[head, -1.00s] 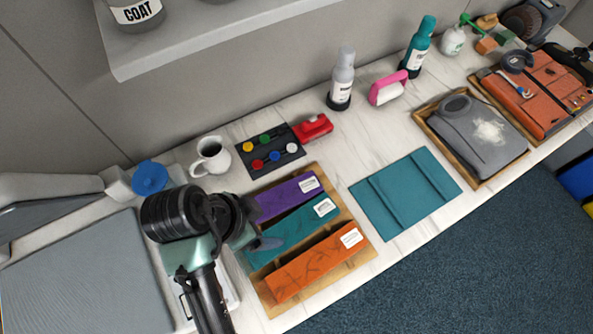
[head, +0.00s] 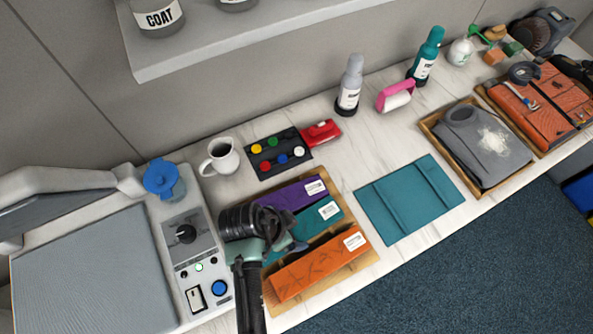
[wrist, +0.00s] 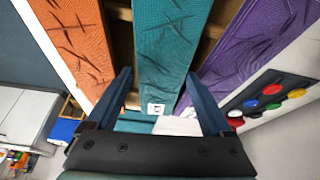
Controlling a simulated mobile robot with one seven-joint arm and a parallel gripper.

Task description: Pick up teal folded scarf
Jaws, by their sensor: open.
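The teal folded scarf (head: 308,224) lies in a wooden tray between a purple one and an orange one, with a white label at its right end. My gripper (head: 290,246) is over the tray and hides the scarf's left part in the head view. In the wrist view, the teal scarf (wrist: 168,50) runs down the middle toward the jaws. My gripper (wrist: 158,85) is open and empty, with one finger on each side of the scarf's labelled end in the picture. I cannot tell how high the fingertips are above it.
The purple scarf (head: 292,195) and orange scarf (head: 318,268) flank the teal one closely. A flat teal folded cloth (head: 410,198) lies right of the tray. A paint palette (head: 279,153) and white mug (head: 221,160) stand behind; a grey press (head: 90,275) is left.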

